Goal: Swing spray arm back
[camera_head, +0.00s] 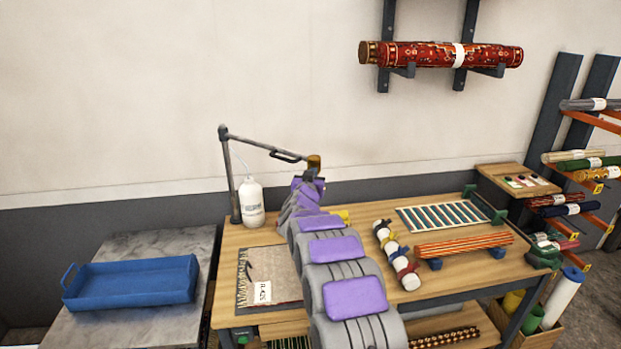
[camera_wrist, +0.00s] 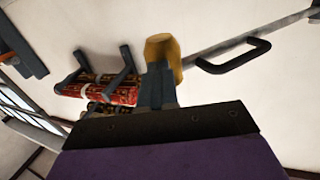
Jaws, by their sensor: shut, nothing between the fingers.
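The spray arm (camera_head: 250,143) is a thin grey bar reaching right from the top of an upright post (camera_head: 233,180) at the table's back left. It has a black loop handle (camera_head: 288,156) and a brass nozzle end (camera_head: 314,161). In the wrist view the bar (camera_wrist: 260,35) runs to the upper right, with the handle (camera_wrist: 236,57) below it and the nozzle (camera_wrist: 162,50) in front of my fingers. My gripper (camera_wrist: 157,72) is shut and empty, close by the nozzle and left of the handle. I cannot tell whether it touches the nozzle.
A white bottle (camera_head: 251,202) stands beside the post. A labelled rug piece (camera_head: 275,275), a row of rolls (camera_head: 396,255) and a striped rug roll (camera_head: 463,245) lie on the wooden table (camera_head: 350,215). A blue tray (camera_head: 132,281) rests at left. A red rug roll (camera_head: 440,55) hangs on the wall.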

